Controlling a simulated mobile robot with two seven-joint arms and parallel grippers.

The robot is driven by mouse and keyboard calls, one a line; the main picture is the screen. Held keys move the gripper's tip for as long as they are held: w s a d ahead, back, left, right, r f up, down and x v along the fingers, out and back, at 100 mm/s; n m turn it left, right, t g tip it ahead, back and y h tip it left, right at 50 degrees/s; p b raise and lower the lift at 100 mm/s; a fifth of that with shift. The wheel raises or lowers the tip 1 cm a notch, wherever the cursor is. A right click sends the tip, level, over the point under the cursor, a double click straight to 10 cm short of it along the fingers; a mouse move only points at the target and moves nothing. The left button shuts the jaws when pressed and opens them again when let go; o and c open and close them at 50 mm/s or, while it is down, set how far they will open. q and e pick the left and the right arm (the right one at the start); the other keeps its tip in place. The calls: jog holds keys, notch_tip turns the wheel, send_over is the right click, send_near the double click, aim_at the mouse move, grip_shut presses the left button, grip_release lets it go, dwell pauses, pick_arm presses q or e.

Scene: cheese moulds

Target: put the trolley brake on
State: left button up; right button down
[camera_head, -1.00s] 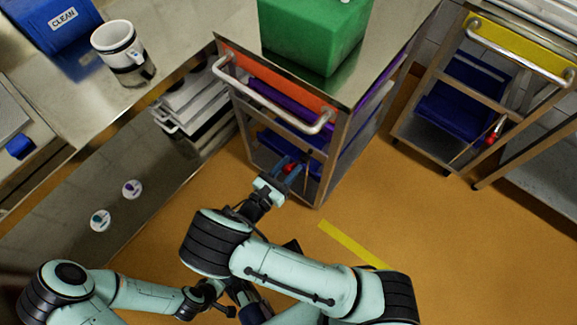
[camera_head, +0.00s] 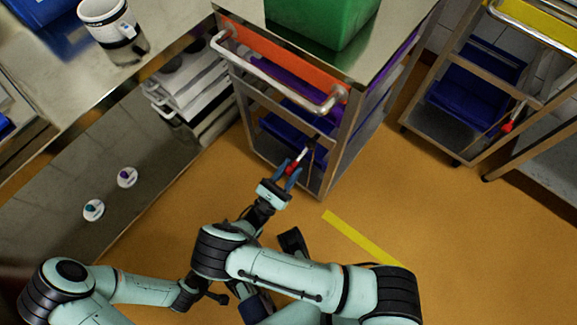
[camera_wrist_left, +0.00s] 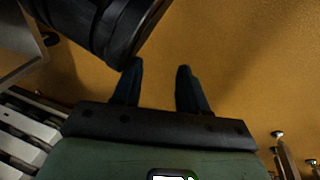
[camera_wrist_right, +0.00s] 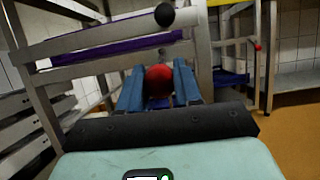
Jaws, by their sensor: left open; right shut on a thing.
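The trolley (camera_head: 336,158) with the orange panel stands at the counter's end. A pale lever with a red knob (camera_head: 292,167) shows at its lower front; a dark piece lies at the lever's far end. My right gripper (camera_head: 281,175) is shut on the red knob. In the right wrist view the red knob (camera_wrist_right: 159,82) sits between the blue fingers, with a black ball (camera_wrist_right: 165,15) above it. My left gripper (camera_wrist_left: 158,68) is open and empty over the floor in the left wrist view; my arms mostly hide it in the head view.
A green crate (camera_head: 322,22) stands on the trolley top. A second trolley (camera_head: 475,100) with a yellow panel and a red-ended lever (camera_head: 507,126) is at the right. A mug (camera_head: 108,27) stands on the counter. Orange floor with a yellow stripe (camera_head: 360,238) is open in front.

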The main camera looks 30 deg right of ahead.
pick_arm(q)
jog(key=shift+s+a+f+g+b, duration=0.15)
jog(key=shift+s+f+g+b, duration=0.3)
jog(key=shift+s+f, duration=0.6)
pick_arm(e)
jog(key=shift+w+d+f, duration=0.1)
jog(key=shift+d+f, duration=0.15)
jog(key=shift+f, duration=0.5)
jog(key=shift+w+d+f, duration=0.1)
jog(key=shift+d+f, duration=0.15)
jog(key=shift+f, duration=0.5)
pick_arm(q)
jog(key=shift+r, duration=0.1)
pick_arm(e)
jog(key=c, duration=0.8)
grip_release()
jog(key=shift+d, duration=0.1)
